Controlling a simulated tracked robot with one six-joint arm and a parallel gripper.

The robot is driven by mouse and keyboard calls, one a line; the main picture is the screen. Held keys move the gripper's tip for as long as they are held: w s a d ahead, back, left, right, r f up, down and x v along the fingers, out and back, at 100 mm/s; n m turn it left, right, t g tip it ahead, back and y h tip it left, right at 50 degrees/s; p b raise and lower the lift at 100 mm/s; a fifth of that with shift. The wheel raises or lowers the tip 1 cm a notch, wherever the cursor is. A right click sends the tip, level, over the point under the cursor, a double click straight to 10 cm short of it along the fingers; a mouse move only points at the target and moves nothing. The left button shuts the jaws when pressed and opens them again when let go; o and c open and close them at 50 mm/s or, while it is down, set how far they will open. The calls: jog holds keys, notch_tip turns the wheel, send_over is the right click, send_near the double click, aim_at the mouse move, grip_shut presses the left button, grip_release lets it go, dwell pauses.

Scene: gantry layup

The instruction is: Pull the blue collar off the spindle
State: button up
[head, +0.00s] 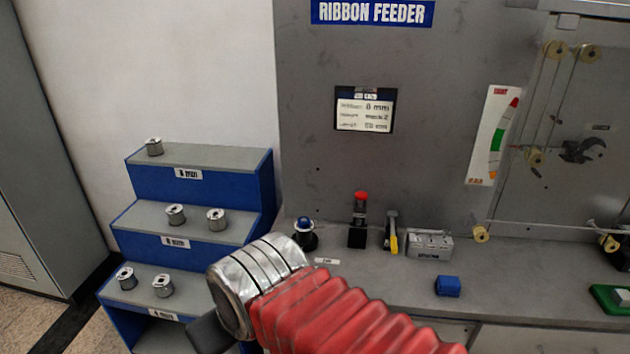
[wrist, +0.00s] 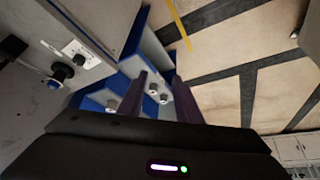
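The blue collar (head: 304,223) shows as a small blue ring near the top of a dark spindle (head: 305,241) at the left end of the grey bench. In the wrist view, the blue part (wrist: 57,79) and its dark post (wrist: 65,71) are at the left, outside the fingers. My gripper (wrist: 159,76) has its two dark fingers apart, with nothing held between them. It points toward the stepped rack, with spools visible beyond the gap. In the head view, my gripper is mostly hidden behind my arm, with a dark part left of the wrist.
A blue stepped rack (head: 190,196) with several metal spools stands left of the bench. On the bench (head: 380,268) are a red-topped post (head: 359,222), a yellow-handled tool (head: 393,236), a grey box (head: 430,243) and a blue block (head: 448,286). A grey cabinet (head: 45,150) stands far left.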

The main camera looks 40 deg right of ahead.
aim_at(304, 221)
jog(key=shift+w, duration=0.5)
jog(key=o, duration=0.4)
jog(key=shift+w+d+r, duration=0.25)
jog(key=shift+w, duration=0.1)
jog(key=shift+o, duration=0.4)
jog(key=w+d+r, duration=0.3)
jog(key=w+d, duration=0.3)
jog(key=w, duration=0.1)
jog(key=shift+d+r+m+g, duration=0.15)
jog(key=shift+d+m+g, duration=0.1)
jog(key=shift+m+g, duration=0.05)
jog(key=w+d, duration=0.3)
jog(key=d, duration=0.7)
jog(key=w+d+f, duration=0.1)
jog(key=w+d, duration=0.3)
jog(key=d, duration=0.6)
jog(key=w+d, duration=0.4)
jog(key=d, duration=0.6)
jog(key=shift+f+m+h, duration=0.3)
jog(key=shift+f+m, duration=0.05)
jog(key=shift+m, duration=0.05)
jog(key=shift+g, duration=0.3)
jog(key=x, duration=1.3)
jog(key=shift+w+f, duration=0.2)
jog(key=shift+f, duration=0.15)
